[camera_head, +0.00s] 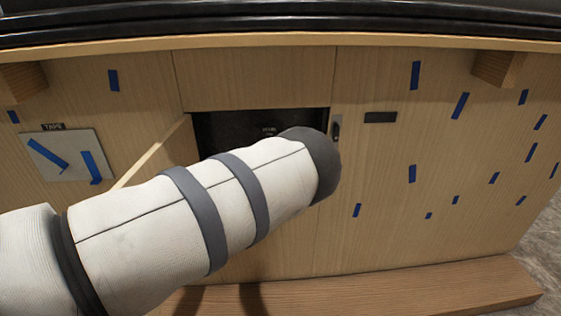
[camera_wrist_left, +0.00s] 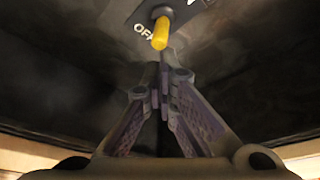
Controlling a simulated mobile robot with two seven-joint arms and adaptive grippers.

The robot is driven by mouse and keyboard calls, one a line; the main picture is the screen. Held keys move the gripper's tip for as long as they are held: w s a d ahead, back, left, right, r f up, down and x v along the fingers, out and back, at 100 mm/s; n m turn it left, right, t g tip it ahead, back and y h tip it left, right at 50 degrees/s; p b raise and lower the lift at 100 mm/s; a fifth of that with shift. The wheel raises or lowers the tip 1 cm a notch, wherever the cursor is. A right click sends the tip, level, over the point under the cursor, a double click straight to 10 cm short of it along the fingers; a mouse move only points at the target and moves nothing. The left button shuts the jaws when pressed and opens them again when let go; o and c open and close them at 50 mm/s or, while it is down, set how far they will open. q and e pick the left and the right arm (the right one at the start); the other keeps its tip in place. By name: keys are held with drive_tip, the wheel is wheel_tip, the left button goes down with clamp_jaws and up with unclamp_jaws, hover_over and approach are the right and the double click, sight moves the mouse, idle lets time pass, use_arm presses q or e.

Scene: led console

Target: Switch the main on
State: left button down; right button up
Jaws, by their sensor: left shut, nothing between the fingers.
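The main switch is a toggle with a yellow tip (camera_wrist_left: 160,34) on a dark panel (camera_wrist_left: 90,75) in the left wrist view. Its lever points down the picture, beside the white word OFF (camera_wrist_left: 143,29). My left gripper (camera_wrist_left: 162,80) is shut and empty. Its fingertips are just below the yellow tip in that picture; I cannot tell whether they touch it. In the head view my left arm reaches to the dark recess (camera_head: 230,125) in the wooden console (camera_head: 390,230). The arm hides the switch and the gripper there. My right gripper is not in view.
A wooden flap (camera_head: 157,150) stands open at the recess's left side. A small black latch (camera_head: 336,129) is at its right edge. Blue tape strips (camera_head: 412,173) dot the console front. A wooden ledge (camera_head: 400,288) runs along the bottom, and a black rim (camera_head: 300,22) along the top.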

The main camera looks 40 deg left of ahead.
use_arm(q)
wheel_tip(320, 180, up, 2)
drive_tip(key=g+h+p, duration=0.1)
drive_tip(key=p, duration=0.1)
drive_tip(key=shift+r+p, duration=0.25)
drive_tip(key=shift+p, duration=0.05)
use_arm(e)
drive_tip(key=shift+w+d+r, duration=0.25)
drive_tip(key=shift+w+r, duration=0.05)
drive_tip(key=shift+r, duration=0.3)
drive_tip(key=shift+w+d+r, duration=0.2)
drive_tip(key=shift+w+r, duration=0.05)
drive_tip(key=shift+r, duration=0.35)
use_arm(q)
drive_tip(key=shift+s+f, duration=0.1)
